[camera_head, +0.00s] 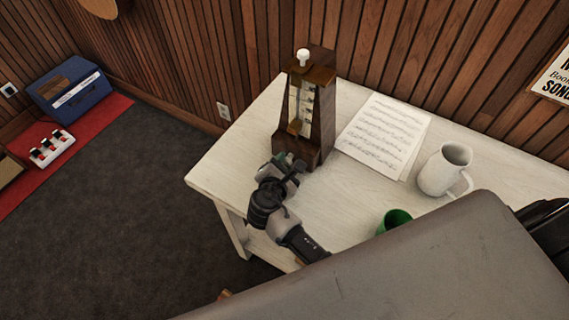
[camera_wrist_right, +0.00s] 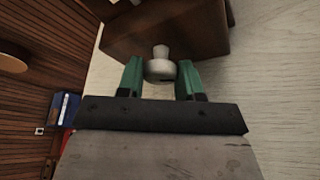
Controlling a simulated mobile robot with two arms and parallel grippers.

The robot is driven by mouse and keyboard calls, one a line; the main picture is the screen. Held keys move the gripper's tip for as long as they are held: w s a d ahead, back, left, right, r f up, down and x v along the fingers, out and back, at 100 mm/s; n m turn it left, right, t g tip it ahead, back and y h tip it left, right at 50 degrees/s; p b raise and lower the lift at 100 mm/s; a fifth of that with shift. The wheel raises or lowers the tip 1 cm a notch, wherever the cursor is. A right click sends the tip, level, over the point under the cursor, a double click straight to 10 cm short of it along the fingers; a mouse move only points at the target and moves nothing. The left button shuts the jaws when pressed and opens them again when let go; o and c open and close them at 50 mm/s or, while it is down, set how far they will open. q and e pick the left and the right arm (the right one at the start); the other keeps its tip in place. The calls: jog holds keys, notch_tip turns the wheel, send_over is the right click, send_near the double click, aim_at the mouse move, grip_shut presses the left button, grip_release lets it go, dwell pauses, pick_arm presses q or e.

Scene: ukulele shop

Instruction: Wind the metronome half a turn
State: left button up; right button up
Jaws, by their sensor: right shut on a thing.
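The metronome (camera_head: 322,112) is a dark wooden pyramid shape standing upright on the white table, with a pale knob on top and a pendulum in its open front. It also shows as a brown wooden body at the top of the right wrist view (camera_wrist_right: 200,30). My right gripper (camera_head: 287,163) is at its lower left side. In the right wrist view, the green fingers (camera_wrist_right: 160,80) are shut on a pale grey winding key (camera_wrist_right: 160,67), one on each side. In the head view the key is hidden by the gripper. My left gripper is not in view.
The white table (camera_head: 235,160) holds sheet music (camera_head: 382,130), a white pitcher (camera_head: 440,172) and a green cup (camera_head: 393,220) to the metronome's right. A slatted wood wall (camera_head: 210,50) stands behind. A blue box (camera_head: 72,90) sits on a red mat at left.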

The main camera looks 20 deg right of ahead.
jog(key=o, duration=0.9)
jog(key=shift+w+d, duration=0.1)
jog(key=shift+d, duration=0.05)
jog(key=b+v, duration=0.1)
jog(key=v, duration=1)
jog(key=shift+w, duration=0.1)
